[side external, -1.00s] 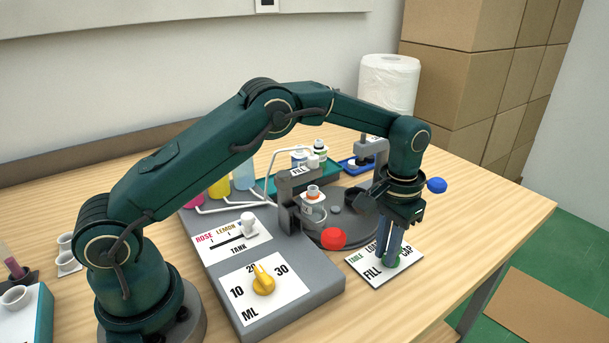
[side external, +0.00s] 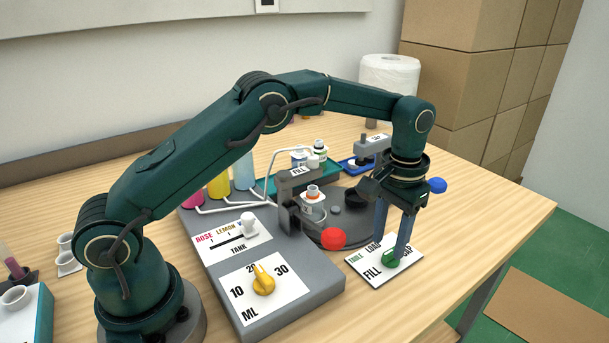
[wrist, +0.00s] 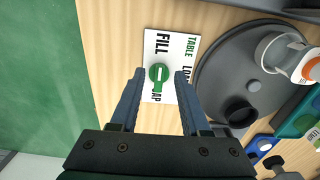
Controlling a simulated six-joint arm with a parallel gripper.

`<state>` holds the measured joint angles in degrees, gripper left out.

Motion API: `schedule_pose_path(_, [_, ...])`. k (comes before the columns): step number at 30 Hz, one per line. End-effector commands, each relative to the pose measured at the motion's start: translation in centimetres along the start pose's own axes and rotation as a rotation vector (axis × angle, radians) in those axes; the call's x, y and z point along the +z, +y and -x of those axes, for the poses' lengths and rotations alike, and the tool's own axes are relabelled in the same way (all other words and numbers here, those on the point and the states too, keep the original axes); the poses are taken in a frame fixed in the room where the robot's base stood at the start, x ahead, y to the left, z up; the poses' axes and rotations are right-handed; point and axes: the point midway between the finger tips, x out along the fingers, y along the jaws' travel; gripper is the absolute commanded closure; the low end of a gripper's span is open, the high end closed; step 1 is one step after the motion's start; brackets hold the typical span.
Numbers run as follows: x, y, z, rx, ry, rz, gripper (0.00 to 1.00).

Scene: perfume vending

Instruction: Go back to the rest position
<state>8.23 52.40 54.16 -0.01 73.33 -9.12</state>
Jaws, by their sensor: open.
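My gripper (side external: 394,250) points down over the white selector card marked TABLE, LOAD, FILL and CAP. The card (side external: 360,280) lies on the table at the right of the machine. Its green knob (side external: 389,259) is below my fingertips. In the wrist view my gripper (wrist: 158,72) is open, with one finger on each side of the green knob (wrist: 154,82) and gaps beside it. The wrist view shows the card (wrist: 150,40) lying flat. Nothing is held between the fingers.
A grey turntable (wrist: 215,80) carries a bottle with an orange neck (side external: 313,192). A red knob (side external: 333,238) stands left of the card. A yellow dial (side external: 263,280) is on the grey panel. The blue tray (side external: 350,165) is behind. The wooden table is clear at the right.

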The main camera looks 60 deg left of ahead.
Motion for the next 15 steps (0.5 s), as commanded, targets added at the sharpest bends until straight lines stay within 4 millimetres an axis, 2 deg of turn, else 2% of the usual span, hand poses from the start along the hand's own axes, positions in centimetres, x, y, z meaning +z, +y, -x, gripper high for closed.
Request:
schedule_pose_path(3, [-0.1,0.0,1.5,0.001,0.004,0.000,0.54])
schedule_pose_path(6, [-0.1,0.0,2.2,0.001,0.003,0.001,0.54])
schedule_pose_path(15, [0.0,0.0,2.4,0.000,0.001,0.001,0.54])
